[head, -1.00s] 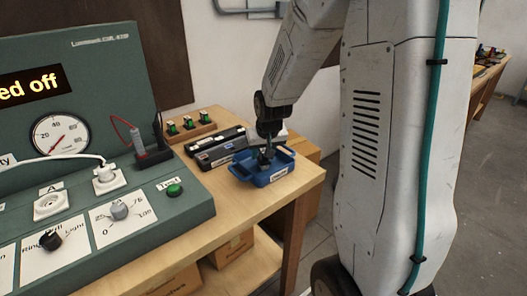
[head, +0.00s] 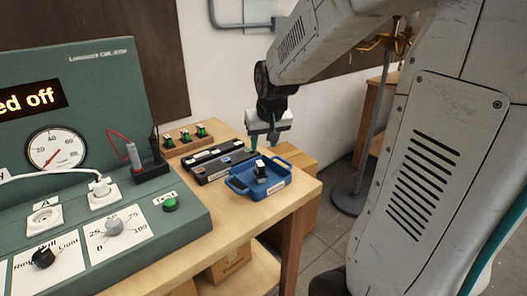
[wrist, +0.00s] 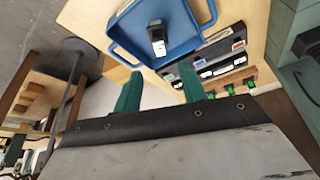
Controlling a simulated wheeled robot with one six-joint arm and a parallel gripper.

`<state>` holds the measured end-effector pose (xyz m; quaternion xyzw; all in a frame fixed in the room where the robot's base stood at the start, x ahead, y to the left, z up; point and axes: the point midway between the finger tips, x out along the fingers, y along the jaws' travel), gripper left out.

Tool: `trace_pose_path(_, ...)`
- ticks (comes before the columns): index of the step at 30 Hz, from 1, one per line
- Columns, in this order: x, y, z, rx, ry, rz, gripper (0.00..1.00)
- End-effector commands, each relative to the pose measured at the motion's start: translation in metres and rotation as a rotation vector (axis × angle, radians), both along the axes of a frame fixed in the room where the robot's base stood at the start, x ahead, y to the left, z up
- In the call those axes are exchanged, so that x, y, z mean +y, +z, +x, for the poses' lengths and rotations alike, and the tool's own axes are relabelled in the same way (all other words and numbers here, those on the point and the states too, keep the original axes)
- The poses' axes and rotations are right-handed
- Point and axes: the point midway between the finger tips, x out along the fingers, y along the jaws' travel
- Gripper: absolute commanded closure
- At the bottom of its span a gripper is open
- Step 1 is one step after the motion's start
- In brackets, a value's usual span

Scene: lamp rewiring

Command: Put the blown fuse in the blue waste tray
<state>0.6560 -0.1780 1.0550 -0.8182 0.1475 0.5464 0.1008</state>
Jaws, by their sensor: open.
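The blue waste tray (head: 240,186) sits on the right end of the wooden bench. The fuse (head: 261,172), a small dark block with a white face, rests inside the tray, clear of its rim. In the wrist view the fuse (wrist: 157,38) also shows inside the tray (wrist: 185,44). My gripper (head: 263,141) is above and behind the tray, apart from the fuse. Its two green fingers (wrist: 160,70) are spread with nothing between them.
A dark box with several slots (head: 210,165) lies just left of the tray. Behind it is a wooden rack (head: 180,143) with green-based parts. The green test panel (head: 140,225) fills the left. The bench edge is close on the tray's right.

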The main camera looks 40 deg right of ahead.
Motion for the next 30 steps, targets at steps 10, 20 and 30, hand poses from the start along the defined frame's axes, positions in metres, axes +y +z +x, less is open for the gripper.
trace_pose_path(10, 0.083, 0.039, -0.09, 0.099, 0.152, 0.024, 0.59)
trace_pose_path(20, 0.143, 0.046, -0.217, 0.249, 0.33, 0.041, 0.59)
trace_pose_path(30, 0.147, 0.044, -0.236, 0.278, 0.356, 0.043, 0.59)
